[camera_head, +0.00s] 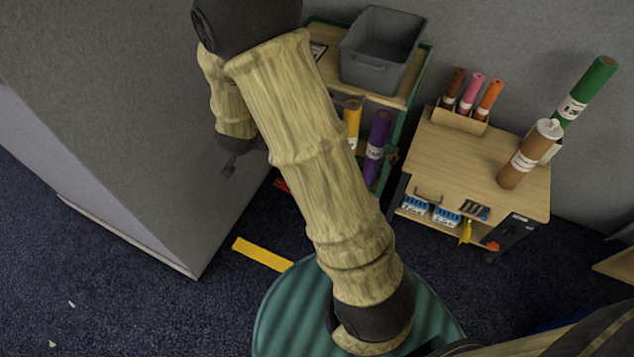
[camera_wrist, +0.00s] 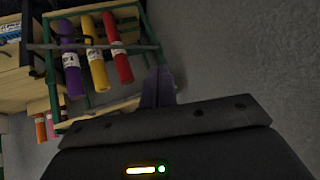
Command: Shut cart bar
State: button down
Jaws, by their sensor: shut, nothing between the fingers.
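The cart with the green frame (camera_head: 415,75) stands against the back wall, right of my forearm in the head view. In the wrist view its green frame (camera_wrist: 52,85) fills the upper left. A thin bar (camera_wrist: 140,46) runs across the cart, passing in front of the purple, yellow and red rolls; I cannot tell whether it is latched. My gripper (camera_head: 229,168) hangs left of the cart, beside the grey partition, apart from the cart. In the wrist view my gripper's fingers (camera_wrist: 158,84) are together and empty, near the bar's right end in the picture.
A grey bin (camera_head: 372,68) sits on the cart. A wooden cabinet (camera_head: 470,165) with more rolls stands to the right. The grey partition (camera_head: 130,130) bounds the left. A yellow strip (camera_head: 262,254) lies on the carpet.

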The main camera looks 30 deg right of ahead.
jog(key=w+d+f+m+h+b, duration=0.1)
jog(key=d+f+m+h+b, duration=0.15)
jog(key=f, duration=0.45)
jog(key=d+f+m+h+b, duration=0.1)
jog(key=f+m+h+b, duration=0.2)
jog(key=f, duration=0.4)
jog(key=s+d+f+m+g+h+b, duration=0.1)
jog(key=s+f+g+h+b, duration=0.2)
jog(key=s+f+h+b, duration=0.3)
notch_tip(320, 180, down, 2)
jog(key=shift+d+f+m+h, duration=0.2)
jog(key=shift+d+m+h, duration=0.15)
jog(key=shift+h, duration=0.1)
jog(key=b+x, duration=0.5)
jog(key=x, duration=0.9)
jog(key=shift+s+d+f, duration=0.1)
